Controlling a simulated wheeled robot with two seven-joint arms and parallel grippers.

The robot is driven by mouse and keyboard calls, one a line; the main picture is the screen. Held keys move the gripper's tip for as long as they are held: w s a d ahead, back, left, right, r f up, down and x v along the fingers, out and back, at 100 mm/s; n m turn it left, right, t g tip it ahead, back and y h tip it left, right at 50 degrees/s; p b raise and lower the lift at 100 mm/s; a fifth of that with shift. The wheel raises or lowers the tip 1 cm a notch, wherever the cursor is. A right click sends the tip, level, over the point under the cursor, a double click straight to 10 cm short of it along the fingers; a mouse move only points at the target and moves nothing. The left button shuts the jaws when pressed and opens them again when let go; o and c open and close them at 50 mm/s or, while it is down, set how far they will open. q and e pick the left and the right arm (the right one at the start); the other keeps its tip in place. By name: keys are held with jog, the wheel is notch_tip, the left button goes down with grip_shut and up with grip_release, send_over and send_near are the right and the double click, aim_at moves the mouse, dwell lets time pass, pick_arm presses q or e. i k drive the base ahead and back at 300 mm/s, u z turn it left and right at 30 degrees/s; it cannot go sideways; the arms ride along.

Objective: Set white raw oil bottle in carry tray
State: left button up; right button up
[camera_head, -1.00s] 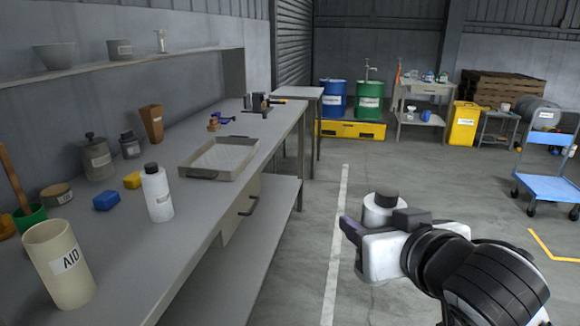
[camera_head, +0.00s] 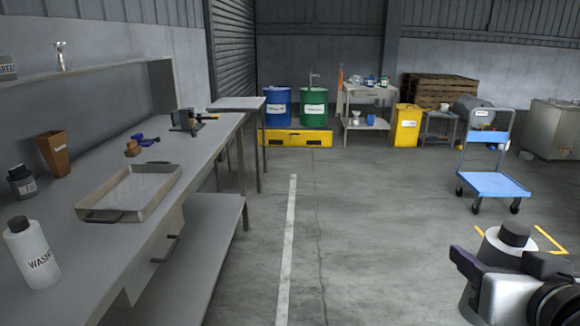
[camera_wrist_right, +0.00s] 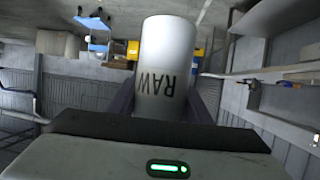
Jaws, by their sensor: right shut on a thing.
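The white raw oil bottle (camera_head: 501,247) has a dark cap and is at the lower right of the head view. In the right wrist view the bottle (camera_wrist_right: 167,70) shows the letters "RAW". My right gripper (camera_head: 482,268) is shut on the bottle and holds it over the floor, away from the bench. The carry tray (camera_head: 132,190) is a shallow metal tray with handles, lying on the bench at left, and it looks empty. My left gripper is not in view.
A white "WASH" bottle (camera_head: 32,254) stands on the bench (camera_head: 117,255) near the tray's front-left side. A brown container (camera_head: 55,153) and a clamp-like tool (camera_head: 187,121) are behind it. A blue cart (camera_head: 492,183) stands on the floor. The aisle is clear.

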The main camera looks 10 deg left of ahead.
aim_at(135, 189)
jog(key=u, duration=0.25)
jog(key=i, duration=1.25)
jog(key=u, duration=1)
jog(key=i, duration=0.3)
jog(key=u, duration=0.25)
